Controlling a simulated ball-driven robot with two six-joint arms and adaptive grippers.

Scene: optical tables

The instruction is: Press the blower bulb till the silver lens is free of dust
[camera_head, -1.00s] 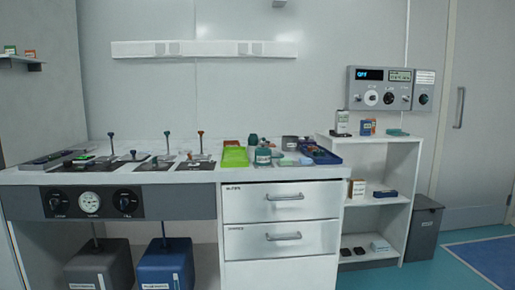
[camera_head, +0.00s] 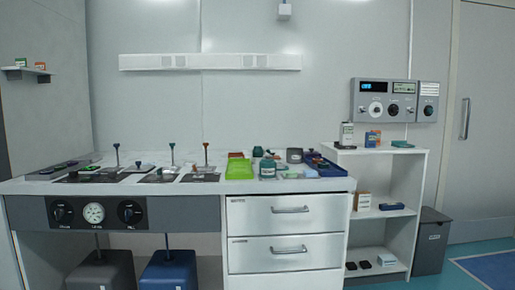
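Neither of my grippers is in the camera_head view. The white bench (camera_head: 210,188) stands ahead, with many small objects on its top. I cannot pick out the blower bulb or the silver lens for sure. A small dark green rounded thing (camera_head: 257,151) sits right of a bright green tray (camera_head: 239,170), but it is too small to tell what it is. Several posts with coloured knobs rise from dark plates at the left of the bench. Dust cannot be made out at this distance.
A blue tray (camera_head: 327,170) with small things in it lies at the bench's right end. A white shelf unit (camera_head: 388,153) stands beside the bench, with a grey bin (camera_head: 431,243) to its right. Two lidded boxes stand under the bench. Floor shows at the lower right.

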